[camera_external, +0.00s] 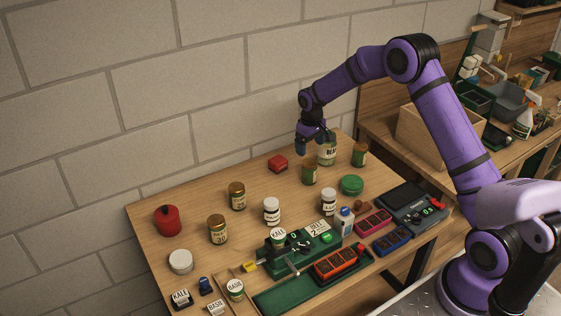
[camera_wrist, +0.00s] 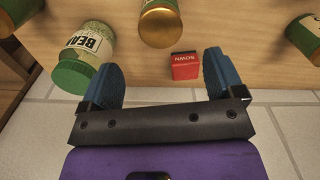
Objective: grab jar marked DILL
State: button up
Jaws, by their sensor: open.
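No label that I can read says DILL. In the external view, two gold-lidded jars, a rear one (camera_external: 237,195) and a nearer one (camera_external: 217,230), stand at the left middle of the table with labels too small to read surely. White-lidded jars (camera_external: 271,210) (camera_external: 329,201) stand to their right. Green jars (camera_external: 309,172) (camera_external: 359,155) stand near the back right; their labels do not show. My gripper (camera_external: 315,150) is open and empty at the back, by a large jar marked BEAN (camera_external: 327,157). In the wrist view, my gripper's (camera_wrist: 158,82) blue fingers are apart, with nothing between them.
The BEAN jar (camera_wrist: 92,42), a gold-lidded jar (camera_wrist: 160,24) and a red block marked SOWN (camera_wrist: 185,66) lie close to the fingers. A green round container (camera_external: 351,185), red pot (camera_external: 167,220) and green device (camera_external: 300,250) crowd the table.

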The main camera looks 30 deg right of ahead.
aim_at(309, 169)
notch_tip(309, 169, down, 11)
jog(key=shift+s+f, duration=0.1)
jog(key=c, duration=1.1)
jog(key=shift+c, duration=0.2)
